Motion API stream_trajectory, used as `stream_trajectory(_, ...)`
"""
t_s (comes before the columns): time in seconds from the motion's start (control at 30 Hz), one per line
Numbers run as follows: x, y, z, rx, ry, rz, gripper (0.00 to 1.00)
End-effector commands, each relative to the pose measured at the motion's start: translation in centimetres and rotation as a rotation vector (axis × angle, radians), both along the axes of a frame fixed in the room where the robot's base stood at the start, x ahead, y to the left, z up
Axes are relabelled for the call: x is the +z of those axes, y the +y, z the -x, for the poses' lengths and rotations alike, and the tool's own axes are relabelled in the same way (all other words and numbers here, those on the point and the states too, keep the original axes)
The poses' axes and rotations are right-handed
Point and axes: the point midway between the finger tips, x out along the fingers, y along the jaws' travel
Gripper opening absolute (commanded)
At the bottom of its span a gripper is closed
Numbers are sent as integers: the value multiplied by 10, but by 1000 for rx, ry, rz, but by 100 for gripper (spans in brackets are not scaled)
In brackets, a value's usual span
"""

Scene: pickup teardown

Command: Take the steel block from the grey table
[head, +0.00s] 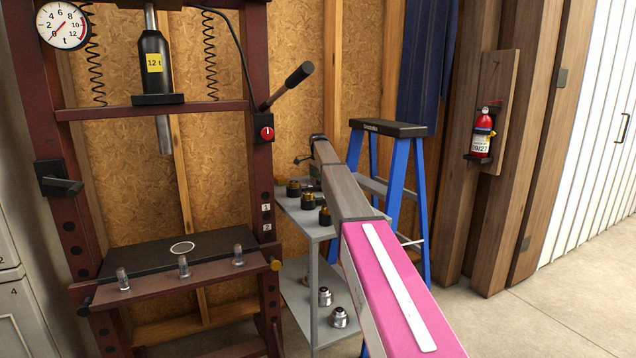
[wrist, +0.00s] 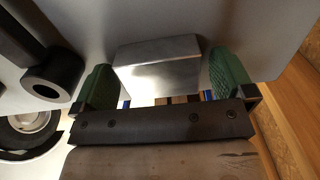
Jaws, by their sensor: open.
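The steel block (wrist: 158,58) is a shiny, plain metal block in the wrist view, on the grey table (wrist: 240,20). My gripper (wrist: 165,75) is open, with one green finger pad on each side of the block. In the head view the grey table (head: 297,218) stands beyond my arm, right of the press. I cannot make out the block there; my arm covers part of the tabletop.
Dark cylindrical parts with brass tops (head: 308,200) stand on the table, and metal fittings (head: 340,317) on its lower shelf. A dark ring-shaped part (wrist: 50,80) lies left of my gripper. The red press (head: 255,190) stands left, a blue stepladder (head: 422,190) right.

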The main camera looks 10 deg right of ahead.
Motion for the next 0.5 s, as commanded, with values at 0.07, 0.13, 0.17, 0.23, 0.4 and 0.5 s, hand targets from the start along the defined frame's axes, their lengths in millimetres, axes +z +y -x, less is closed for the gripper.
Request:
stream_trajectory(0.07, -2, 0, 0, 0, -1, 0, 100)
stream_trajectory(0.13, -2, 0, 0, 0, -1, 0, 100)
stream_trajectory(0.17, -2, 0, 0, 0, -1, 0, 100)
stream_trajectory(0.23, -2, 0, 0, 0, -1, 0, 94)
stream_trajectory(0.4, -2, 0, 0, 0, 0, 0, 38)
stream_trajectory(0.5, -1, 0, 0, 0, -1, 0, 22)
